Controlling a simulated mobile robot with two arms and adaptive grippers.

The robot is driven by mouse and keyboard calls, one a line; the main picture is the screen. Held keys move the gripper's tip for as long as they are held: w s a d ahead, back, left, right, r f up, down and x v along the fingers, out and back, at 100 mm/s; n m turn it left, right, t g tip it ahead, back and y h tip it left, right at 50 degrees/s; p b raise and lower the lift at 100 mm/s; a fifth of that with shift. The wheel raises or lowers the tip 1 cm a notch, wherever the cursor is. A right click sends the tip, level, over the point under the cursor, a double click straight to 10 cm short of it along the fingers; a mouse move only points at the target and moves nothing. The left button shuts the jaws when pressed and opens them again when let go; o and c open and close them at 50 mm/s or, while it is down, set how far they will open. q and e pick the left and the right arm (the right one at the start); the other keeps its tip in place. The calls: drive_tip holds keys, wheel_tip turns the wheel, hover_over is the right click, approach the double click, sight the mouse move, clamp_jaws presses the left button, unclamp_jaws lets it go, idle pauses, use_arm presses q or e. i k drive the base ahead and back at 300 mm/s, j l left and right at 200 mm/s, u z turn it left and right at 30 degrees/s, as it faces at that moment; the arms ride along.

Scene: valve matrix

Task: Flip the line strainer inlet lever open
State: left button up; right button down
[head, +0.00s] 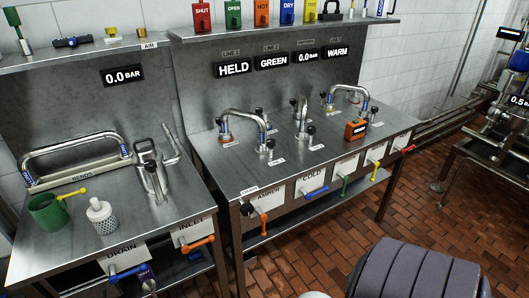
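The inlet lever (198,244) is an orange handle on the front of the left bench. It sits just below a white plate (190,229) marked INLET, at the bench's right front corner. The handle lies near level, rising slightly to the right. The line strainer is probably the steel fitting (155,178) with a dark clamp on the bench top above. A white perforated basket (102,215) stands left of it. Neither of my grippers is in view.
A blue lever (127,272) hangs under the DRAIN plate (122,253). A green mug (47,212) is on the left bench. The right bench carries pipe loops and several coloured levers, including an orange one (263,219). A dark ribbed object (420,270) fills the lower right.

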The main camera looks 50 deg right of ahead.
sight(201, 243)
drive_tip(key=z, duration=0.95)
